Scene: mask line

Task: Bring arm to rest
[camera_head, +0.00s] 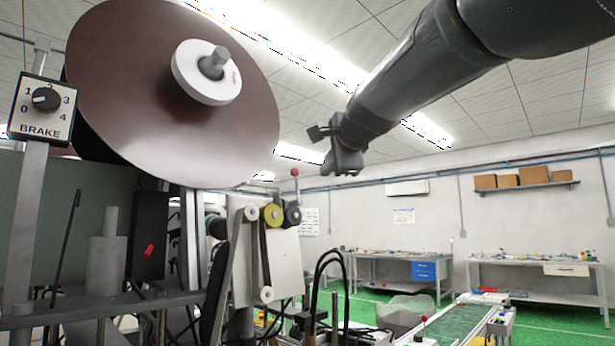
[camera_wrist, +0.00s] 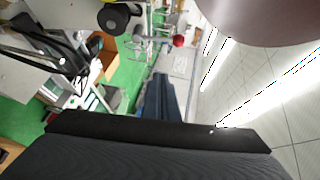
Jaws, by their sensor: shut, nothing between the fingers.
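My arm reaches in from the upper right of the head view, held high in front of the ceiling. My gripper (camera_head: 318,133) is at its lower left end, to the right of the large brown disc (camera_head: 170,90). It holds nothing that I can see and touches nothing in view. In the wrist view my gripper (camera_wrist: 160,80) shows as a dark narrow shape pointing away, with its fingers together. The edge of the brown disc (camera_wrist: 265,15) shows at the top right there.
A brake dial box (camera_head: 43,108) stands at the far left. A machine with rollers (camera_head: 272,214) and a red-knobbed lever (camera_head: 295,172) is below my gripper. A green conveyor (camera_head: 455,325) and workbenches (camera_head: 535,280) stand further back. The air right of the disc looks free.

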